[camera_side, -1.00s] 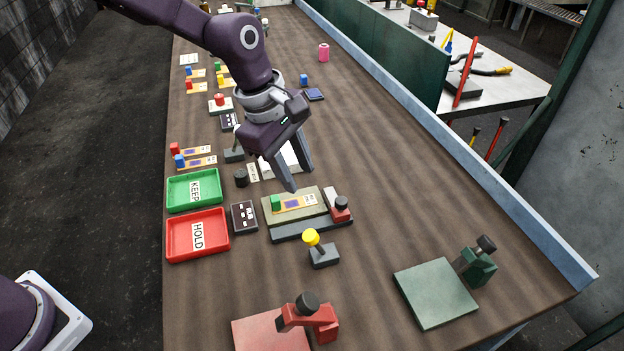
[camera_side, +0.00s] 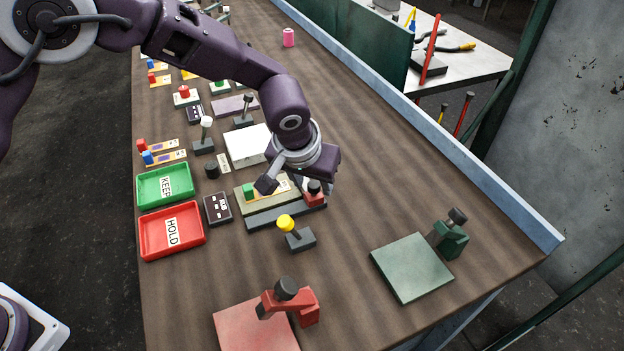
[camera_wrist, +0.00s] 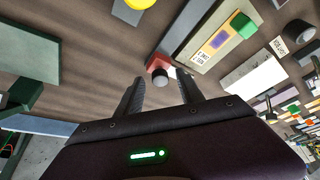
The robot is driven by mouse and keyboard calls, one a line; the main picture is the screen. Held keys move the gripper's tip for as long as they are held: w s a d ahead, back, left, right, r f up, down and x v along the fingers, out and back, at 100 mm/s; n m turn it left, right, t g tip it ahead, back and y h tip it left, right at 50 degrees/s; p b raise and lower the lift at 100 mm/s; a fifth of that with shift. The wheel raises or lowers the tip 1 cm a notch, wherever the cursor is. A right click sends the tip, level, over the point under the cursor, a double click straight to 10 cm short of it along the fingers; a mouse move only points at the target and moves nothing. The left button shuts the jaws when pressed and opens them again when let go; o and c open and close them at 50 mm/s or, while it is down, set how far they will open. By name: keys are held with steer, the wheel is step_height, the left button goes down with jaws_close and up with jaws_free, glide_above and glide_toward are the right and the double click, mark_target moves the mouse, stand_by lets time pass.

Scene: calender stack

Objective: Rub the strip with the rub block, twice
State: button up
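The strip (camera_side: 281,188), pale with a purple patch and a green tab at one end, lies on a grey-green plate (camera_side: 247,207); it also shows in the wrist view (camera_wrist: 219,41). A small red block with a dark knob (camera_side: 314,194) stands at the plate's right end, apparently the rub block; it shows in the wrist view too (camera_wrist: 158,70). My gripper (camera_side: 292,187) is above the plate's right end. In the wrist view my gripper (camera_wrist: 159,76) is open and empty, the dark knob appearing between its fingertips. In the side view my gripper hides part of the strip.
A yellow-knobbed lever (camera_side: 290,229) stands just in front of the plate. A dark box (camera_side: 217,208), green KEEP tray (camera_side: 152,196) and red HOLD tray (camera_side: 150,239) lie left. A white block (camera_side: 247,146) is behind. The table right of the plate is clear.

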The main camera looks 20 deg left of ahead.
jaws_close()
stand_by(1.2)
